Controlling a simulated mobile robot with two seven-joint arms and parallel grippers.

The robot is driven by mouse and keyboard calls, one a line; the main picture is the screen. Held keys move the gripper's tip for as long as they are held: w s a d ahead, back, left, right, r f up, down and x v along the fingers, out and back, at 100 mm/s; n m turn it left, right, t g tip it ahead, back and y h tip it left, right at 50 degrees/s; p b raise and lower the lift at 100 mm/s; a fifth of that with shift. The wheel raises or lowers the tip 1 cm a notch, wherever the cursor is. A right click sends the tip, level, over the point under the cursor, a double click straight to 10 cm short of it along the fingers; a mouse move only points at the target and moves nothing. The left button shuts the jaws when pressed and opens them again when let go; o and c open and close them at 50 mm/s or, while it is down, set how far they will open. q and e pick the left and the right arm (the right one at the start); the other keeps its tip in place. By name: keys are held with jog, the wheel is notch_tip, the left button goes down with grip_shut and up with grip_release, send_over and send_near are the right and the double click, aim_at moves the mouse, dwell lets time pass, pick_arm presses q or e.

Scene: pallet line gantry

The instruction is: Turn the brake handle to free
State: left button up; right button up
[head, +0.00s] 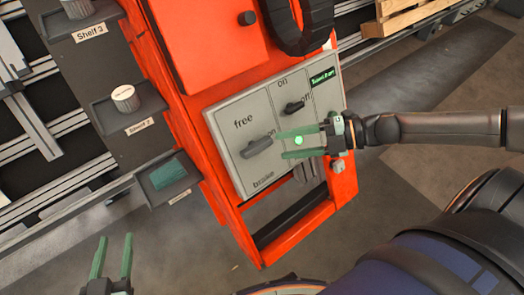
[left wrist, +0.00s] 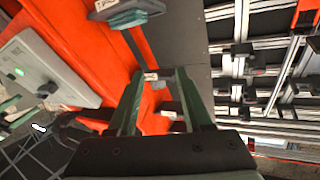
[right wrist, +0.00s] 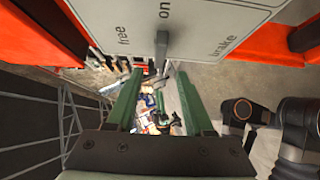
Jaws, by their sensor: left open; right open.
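The brake handle (head: 257,147) is a grey bar on the grey control panel (head: 226,125), with "free" printed above it and "brake" below. It lies crosswise between the two words. My right gripper (head: 281,145) is open, with its fingertips just right of the handle; touching or apart is hard to tell. In the right wrist view the handle (right wrist: 161,47) stands beyond the open fingers (right wrist: 158,82), between "free" and "brake". My left gripper (head: 114,244) is open and empty at the lower left, away from the panel; its fingers also show in the left wrist view (left wrist: 163,76).
A dark on/off knob (head: 292,108) and a small green display (head: 323,77) share the panel. The panel sits on an orange cabinet (head: 185,125). A wooden pallet (head: 405,14) is at the back.

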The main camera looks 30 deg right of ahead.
aim_at(259, 149)
jog(key=shift+b+x, duration=0.8)
jog(key=shift+x, duration=0.15)
jog(key=b+x, duration=0.1)
jog(key=x, duration=0.1)
jog(key=shift+w+a+f, duration=0.1)
jog(key=shift+w+a, duration=0.15)
jog(key=shift+a, duration=0.05)
pick_arm(q)
notch_tip(259, 149, up, 16)
jog(key=d+m+t+h, duration=0.1)
jog(key=m+t+h, duration=0.2)
jog(key=t, duration=0.3)
jog(key=shift+s+r+m+t+h, duration=0.25)
jog(key=shift+s+m+t+h, duration=0.05)
jog(key=shift+h, duration=0.4)
pick_arm(e)
jog(key=shift+x, duration=1.2)
jog(key=shift+c, duration=0.4)
grip_shut()
